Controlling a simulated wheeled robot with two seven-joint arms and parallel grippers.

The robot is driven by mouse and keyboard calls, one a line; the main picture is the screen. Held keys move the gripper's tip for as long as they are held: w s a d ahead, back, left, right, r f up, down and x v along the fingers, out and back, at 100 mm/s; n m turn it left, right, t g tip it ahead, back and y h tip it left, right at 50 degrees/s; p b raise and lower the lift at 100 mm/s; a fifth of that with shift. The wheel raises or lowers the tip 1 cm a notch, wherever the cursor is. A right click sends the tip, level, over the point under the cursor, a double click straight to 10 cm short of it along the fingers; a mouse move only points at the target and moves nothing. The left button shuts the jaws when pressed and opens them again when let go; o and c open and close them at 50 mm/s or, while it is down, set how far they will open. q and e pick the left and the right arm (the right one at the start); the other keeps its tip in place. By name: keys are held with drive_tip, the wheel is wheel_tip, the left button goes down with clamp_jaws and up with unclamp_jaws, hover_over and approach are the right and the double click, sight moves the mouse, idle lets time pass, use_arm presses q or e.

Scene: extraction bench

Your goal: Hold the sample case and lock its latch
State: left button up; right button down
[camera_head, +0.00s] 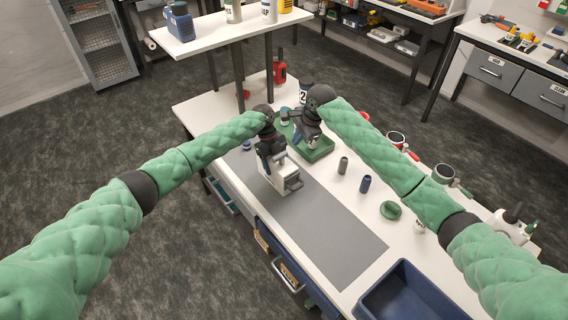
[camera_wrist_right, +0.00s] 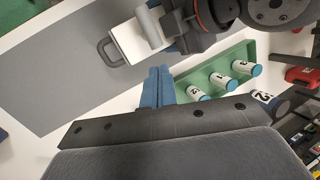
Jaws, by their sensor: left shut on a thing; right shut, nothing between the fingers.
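The sample case (camera_head: 280,183) is a small white box with a grey handle, standing on the grey mat on the bench. My left gripper (camera_head: 272,156) is shut on it from above, and its fingers hide part of the top. The case (camera_wrist_right: 130,42) also shows in the right wrist view, with my left gripper (camera_wrist_right: 178,30) over one end. I cannot make out the latch. My right gripper (camera_head: 312,143) is shut and empty, beyond the case and over the green tray. Its blue fingers (camera_wrist_right: 158,87) are together, close to the case but seemingly apart from it.
The green tray (camera_head: 322,153) holds several white vials with blue caps (camera_wrist_right: 220,80). A grey cylinder (camera_head: 343,165), a blue cylinder (camera_head: 365,183) and a green round piece (camera_head: 390,210) stand at the right. A blue bin (camera_head: 410,292) is at the near end. The mat (camera_head: 335,235) is clear there.

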drive_tip(key=d+f+n+t, duration=0.1)
drive_tip(key=n, duration=0.2)
drive_tip(key=m+t+y, duration=0.6)
drive_tip(key=m+t, duration=0.3)
drive_tip(key=m, duration=1)
approach(279, 159)
drive_tip(key=shift+t, duration=0.3)
drive_tip(key=x, duration=0.7)
drive_tip(key=shift+s+f, duration=0.1)
drive_tip(key=shift+f, duration=0.1)
